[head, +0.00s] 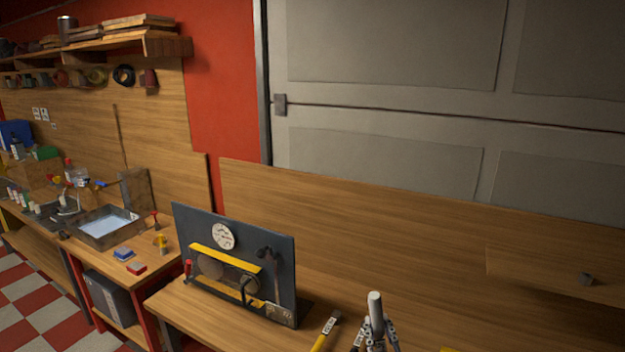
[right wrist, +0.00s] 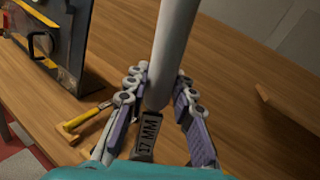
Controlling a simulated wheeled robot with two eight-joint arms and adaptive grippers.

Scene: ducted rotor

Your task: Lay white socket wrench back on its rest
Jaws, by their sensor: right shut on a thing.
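The white socket wrench (head: 375,303) stands roughly upright in my right gripper (head: 374,332) at the bottom of the head view. In the right wrist view the wrench (right wrist: 174,50) is a thick pale shaft rising between the fingers of the right gripper (right wrist: 160,112). A dark tag reading "17 MM" (right wrist: 148,134) shows at its lower end. The fingers are closed in around that lower end. I cannot make out the wrench's rest for certain. My left gripper is not in view.
A yellow-handled tool (head: 325,332) lies on the wooden bench left of the right gripper. A dark upright panel (head: 285,250) with a gauge and yellow guard stands behind it. Bench between panel and block looks mostly clear.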

